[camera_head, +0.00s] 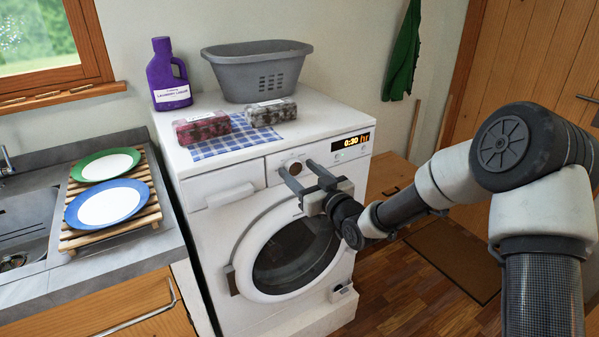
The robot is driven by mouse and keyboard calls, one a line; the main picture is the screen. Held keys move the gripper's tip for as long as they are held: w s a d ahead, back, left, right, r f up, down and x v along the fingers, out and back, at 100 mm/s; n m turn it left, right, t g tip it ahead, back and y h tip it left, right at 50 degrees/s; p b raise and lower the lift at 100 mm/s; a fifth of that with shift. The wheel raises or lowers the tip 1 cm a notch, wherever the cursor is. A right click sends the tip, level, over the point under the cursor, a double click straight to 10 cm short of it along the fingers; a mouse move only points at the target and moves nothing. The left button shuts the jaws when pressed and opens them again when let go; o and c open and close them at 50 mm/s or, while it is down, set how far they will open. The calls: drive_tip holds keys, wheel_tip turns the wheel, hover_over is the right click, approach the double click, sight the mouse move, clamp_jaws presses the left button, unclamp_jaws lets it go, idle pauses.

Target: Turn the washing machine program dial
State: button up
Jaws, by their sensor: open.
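The white washing machine (218,225) stands in the middle, with its round door (297,256) shut. Its program dial (295,168) is a small round knob on the front panel, left of the lit display (351,142) reading 0:30. My gripper (299,174) is open in front of the panel. Its two fingers point toward the machine, one at the left of the dial and one at the right, as seen from here. I cannot tell whether either finger touches the dial. The gripper's body hides part of the door's upper right rim.
A purple laundry bottle (168,75), a grey basket (257,74), a checked cloth (232,140) and two wrapped blocks (203,127) sit on the machine top. A sink counter (120,240) with plates on a slatted rack is at left. Wooden floor (395,290) lies open at right.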

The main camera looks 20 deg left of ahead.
drive_tip(key=shift+w+a, duration=0.15)
drive_tip(key=c, duration=1)
drive_tip(key=shift+m, duration=0.3)
